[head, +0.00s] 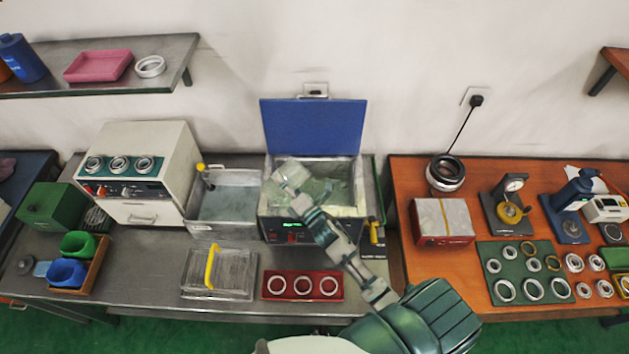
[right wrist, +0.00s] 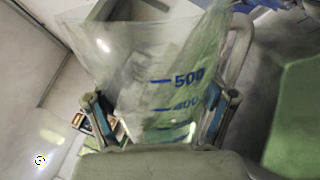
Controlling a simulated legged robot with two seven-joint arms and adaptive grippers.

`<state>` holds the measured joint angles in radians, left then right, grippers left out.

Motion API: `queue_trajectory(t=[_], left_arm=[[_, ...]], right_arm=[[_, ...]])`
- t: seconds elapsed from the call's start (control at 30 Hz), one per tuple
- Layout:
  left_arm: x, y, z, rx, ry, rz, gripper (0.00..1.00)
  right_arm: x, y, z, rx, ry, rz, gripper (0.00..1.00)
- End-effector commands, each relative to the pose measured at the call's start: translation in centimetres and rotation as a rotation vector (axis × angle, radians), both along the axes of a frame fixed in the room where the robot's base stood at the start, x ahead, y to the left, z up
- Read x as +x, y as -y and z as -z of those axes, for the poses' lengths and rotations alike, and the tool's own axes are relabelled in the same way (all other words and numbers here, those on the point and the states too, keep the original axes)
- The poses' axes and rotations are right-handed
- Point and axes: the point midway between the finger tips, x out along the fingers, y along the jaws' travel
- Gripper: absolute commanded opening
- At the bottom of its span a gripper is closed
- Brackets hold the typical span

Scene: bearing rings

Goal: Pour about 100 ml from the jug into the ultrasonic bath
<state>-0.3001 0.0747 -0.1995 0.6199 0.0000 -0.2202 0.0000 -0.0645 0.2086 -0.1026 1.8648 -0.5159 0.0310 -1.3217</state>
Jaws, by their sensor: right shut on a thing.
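The ultrasonic bath (head: 276,225) stands on the grey bench with its blue lid (head: 313,127) raised. Greenish liquid (head: 335,190) shows in its open tank. My right gripper (head: 299,200) is shut on the clear jug (head: 288,174), over the left part of the tank. In the right wrist view the jug (right wrist: 135,60) sits between the two fingers, with blue marks including 500 and 400. A greenish tint slants up its right side, and the jug looks tilted. I cannot make out a stream. My left gripper is not in view.
A wire basket (head: 219,290) with a yellow handle and a red ring tray (head: 275,295) lie in front. The wooden table (head: 402,185) at right holds rings and gauges.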

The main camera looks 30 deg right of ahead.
Motion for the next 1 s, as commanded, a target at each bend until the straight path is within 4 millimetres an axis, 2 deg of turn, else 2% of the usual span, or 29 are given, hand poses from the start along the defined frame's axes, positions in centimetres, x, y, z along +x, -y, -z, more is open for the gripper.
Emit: queue_trajectory(t=[0.13,0.6,1.0], left_arm=[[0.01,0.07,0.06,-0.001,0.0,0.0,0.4],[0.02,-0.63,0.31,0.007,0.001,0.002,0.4],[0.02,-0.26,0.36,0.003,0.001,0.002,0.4]], right_arm=[[-0.01,-0.44,-0.15,0.006,0.004,-0.001,0.29],[-0.04,0.32,0.15,0.034,0.001,-0.001,0.29],[-0.04,-0.31,0.02,0.063,0.0,-0.001,0.29]])
